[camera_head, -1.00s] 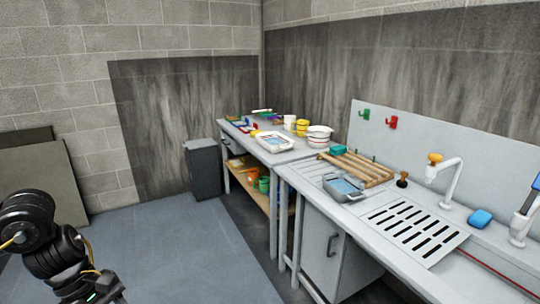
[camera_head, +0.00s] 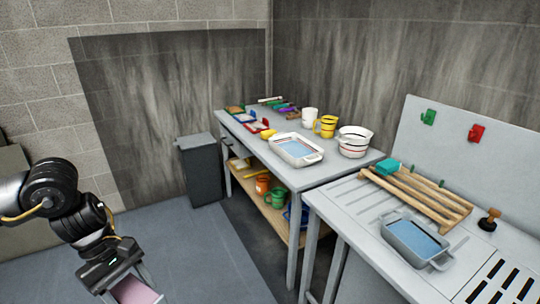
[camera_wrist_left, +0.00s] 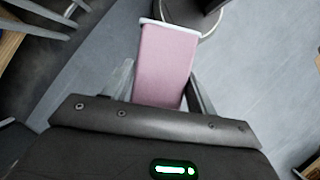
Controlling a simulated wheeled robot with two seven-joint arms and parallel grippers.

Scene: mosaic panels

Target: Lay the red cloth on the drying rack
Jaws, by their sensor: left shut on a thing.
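My left gripper (camera_head: 122,285) is at the lower left of the head view, over the floor and well away from the counters. It is shut on a pink, flat-sided thing (camera_wrist_left: 165,62) with a pale edge at its far end, also seen in the head view (camera_head: 136,292). I cannot tell whether this is the red cloth; no other cloth is plain to see. The wooden slatted rack (camera_head: 425,198), likely the drying rack, lies on the metal counter at the right, with a teal block (camera_head: 387,167) at its left end. My right gripper is not in view.
A grey tray with blue inside (camera_head: 416,241) sits in front of the rack. A brown-handled stamp-like item (camera_head: 489,220) stands right of it. The back table holds a white tray (camera_head: 297,149), bowls (camera_head: 354,142) and cups. A dark bin (camera_head: 200,170) stands beside it. Floor ahead is clear.

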